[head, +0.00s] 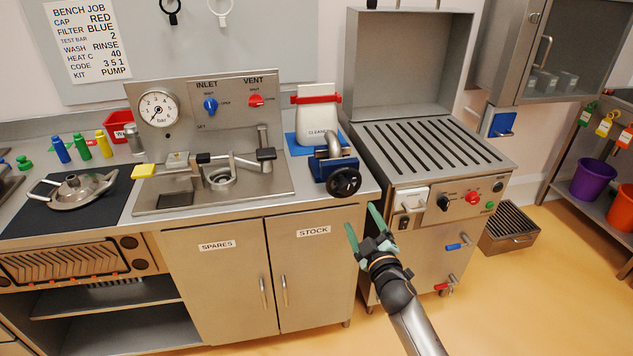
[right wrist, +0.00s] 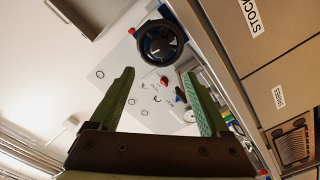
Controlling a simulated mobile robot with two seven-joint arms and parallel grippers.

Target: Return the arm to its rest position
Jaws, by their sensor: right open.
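My right gripper (head: 363,230) is open and empty, with green fingers spread apart. It hangs in the air in front of the bench's right end, near the stock cabinet and the steel hopper unit. In the right wrist view its two fingers (right wrist: 165,105) show with nothing between them. The black handwheel (head: 344,182) on the blue clamp (head: 335,165) is above and left of the gripper in the head view, apart from it. The handwheel also shows beyond the fingers in the right wrist view (right wrist: 161,43). My left gripper is not in view.
The white cleaner container (head: 317,115) stands on a blue mat behind the clamp. The slotted steel unit (head: 435,145) has knobs and blue and red valve handles (head: 458,245) on its front. A low grated step (head: 510,228) stands on the floor. Open floor (head: 530,300) lies right.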

